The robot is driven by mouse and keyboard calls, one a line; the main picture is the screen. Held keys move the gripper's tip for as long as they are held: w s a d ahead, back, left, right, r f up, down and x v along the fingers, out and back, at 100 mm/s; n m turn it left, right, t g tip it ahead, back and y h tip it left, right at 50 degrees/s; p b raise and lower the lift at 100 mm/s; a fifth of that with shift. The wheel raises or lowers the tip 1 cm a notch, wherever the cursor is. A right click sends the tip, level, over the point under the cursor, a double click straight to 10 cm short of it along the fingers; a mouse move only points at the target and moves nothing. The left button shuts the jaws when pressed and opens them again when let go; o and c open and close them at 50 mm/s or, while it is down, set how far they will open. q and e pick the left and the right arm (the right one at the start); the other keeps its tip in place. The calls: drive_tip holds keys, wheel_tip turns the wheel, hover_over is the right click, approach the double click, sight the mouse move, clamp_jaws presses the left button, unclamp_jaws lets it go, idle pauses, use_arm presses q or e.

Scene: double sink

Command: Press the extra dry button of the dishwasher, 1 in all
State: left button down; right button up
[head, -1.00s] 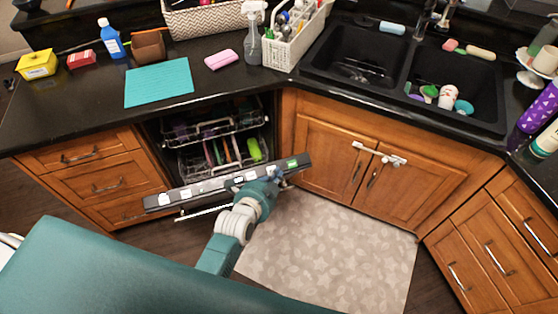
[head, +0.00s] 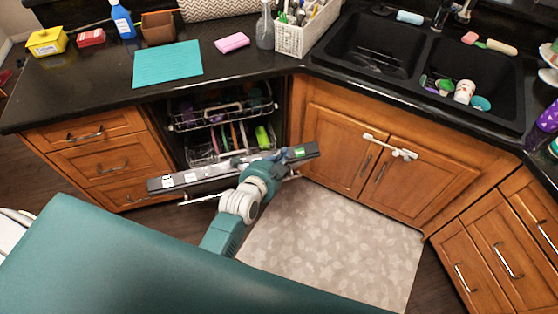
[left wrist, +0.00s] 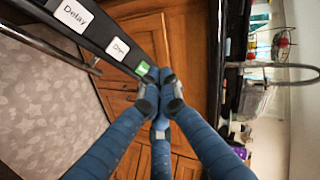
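The dishwasher door is partly open, and its grey control panel (head: 207,174) faces up with several pale buttons and a green one (head: 299,153) near its right end. In the left wrist view a white button marked "Dry" (left wrist: 118,48) sits between the "Delay" button (left wrist: 74,14) and the green button (left wrist: 142,68). I cannot read the word "extra". My left gripper (head: 284,155) is over the right part of the panel. In the left wrist view its fingertips (left wrist: 161,76) are together beside the green button; contact is unclear. My right gripper is not in view.
Dishwasher racks (head: 220,115) with dishes show behind the door. Closed sink cabinet doors (head: 362,165) with a white latch stand to the right. A patterned mat (head: 330,245) covers the floor. The counter above holds a teal mat (head: 167,64) and several items.

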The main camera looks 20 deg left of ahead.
use_arm(q)
wheel_tip(320, 180, down, 5)
drive_tip(key=w+a+b, duration=0.1)
drive_tip(key=w+b, duration=0.1)
drive_tip(key=b, duration=0.2)
drive_tip(key=shift+w+a+f, duration=0.15)
drive_tip(key=shift+w+a, duration=0.05)
drive_tip(key=shift+a, duration=0.05)
idle(0.8)
drive_tip(key=shift+w+a+f+b, duration=0.1)
drive_tip(key=shift+w+f+b, duration=0.05)
drive_tip(key=shift+f+b, duration=0.25)
idle(0.6)
